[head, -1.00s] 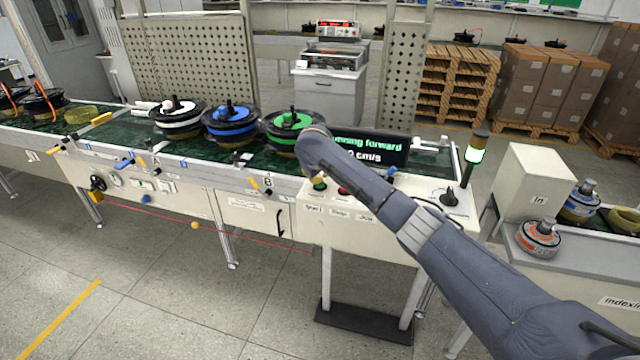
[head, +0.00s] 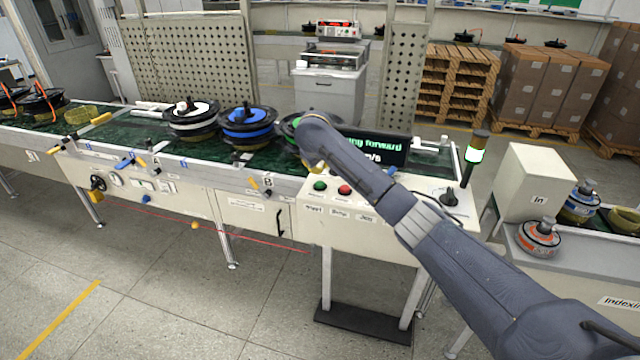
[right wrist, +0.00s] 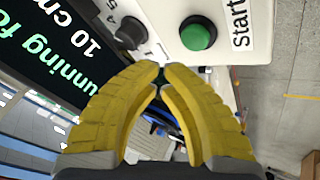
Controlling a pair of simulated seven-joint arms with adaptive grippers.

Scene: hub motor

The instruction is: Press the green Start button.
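The green Start button (head: 320,185) sits on the white control panel (head: 340,230), left of a red button (head: 344,190). In the right wrist view the green button (right wrist: 197,35) stands clear of the fingers, beside its "Start" label (right wrist: 239,22). My right gripper (right wrist: 163,70) has its yellow fingertips together, with nothing seen between them. The tips are near the panel edge in that view, apart from the button. My left gripper is in neither view.
A display (head: 375,148), partly covered by my wrist, shows running forward; 10 cm/s reads in the wrist view. White (head: 192,120), blue (head: 247,127) and green hub motors are on the conveyor. A lit signal tower (head: 475,155) and black knob (head: 450,197) stand to the right.

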